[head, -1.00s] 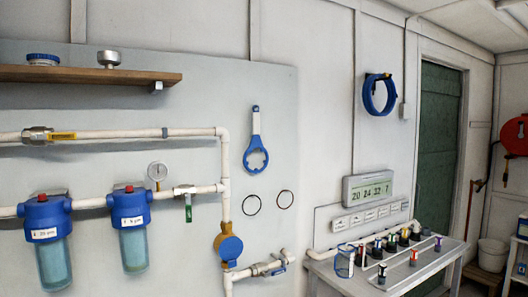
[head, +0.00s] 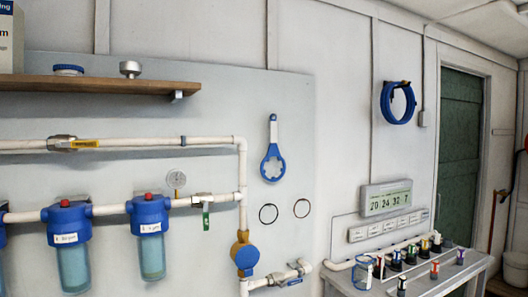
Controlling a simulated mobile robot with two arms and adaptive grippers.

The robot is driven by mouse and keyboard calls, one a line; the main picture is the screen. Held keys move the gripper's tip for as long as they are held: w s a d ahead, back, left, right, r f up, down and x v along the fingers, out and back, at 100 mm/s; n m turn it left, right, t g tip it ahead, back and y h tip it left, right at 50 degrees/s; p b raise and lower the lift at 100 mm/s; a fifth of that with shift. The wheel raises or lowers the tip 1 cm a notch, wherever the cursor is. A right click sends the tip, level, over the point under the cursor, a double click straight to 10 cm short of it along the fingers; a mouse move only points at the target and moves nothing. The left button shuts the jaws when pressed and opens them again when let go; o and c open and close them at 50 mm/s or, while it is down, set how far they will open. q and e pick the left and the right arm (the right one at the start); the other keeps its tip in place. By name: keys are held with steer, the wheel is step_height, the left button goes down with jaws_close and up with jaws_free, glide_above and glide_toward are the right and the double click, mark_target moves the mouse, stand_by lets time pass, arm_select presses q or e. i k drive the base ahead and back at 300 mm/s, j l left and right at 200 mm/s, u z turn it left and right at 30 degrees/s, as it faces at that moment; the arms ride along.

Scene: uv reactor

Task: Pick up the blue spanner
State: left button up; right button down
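The blue spanner (head: 273,152) hangs upright on the grey wall panel in the middle of the head view. It has a round blue ring at the bottom and a paler handle rising to a blue top end. Nothing covers it. Neither of my grippers shows in the head view.
White pipes (head: 110,142) with valves and blue filter housings (head: 149,222) run left of the spanner. Two thin rings (head: 268,214) hang below it. A wooden shelf (head: 100,86) is at upper left. A bench (head: 460,262) with several small items stands at lower right, near a green door (head: 459,150).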

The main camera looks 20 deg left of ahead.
mark_target(273, 150)
steer(key=i+l+u, duration=0.2)
steer(key=u, duration=0.25)
steer(key=i+l+u, duration=0.2)
steer(key=l+u, duration=0.25)
steer(key=j, duration=0.1)
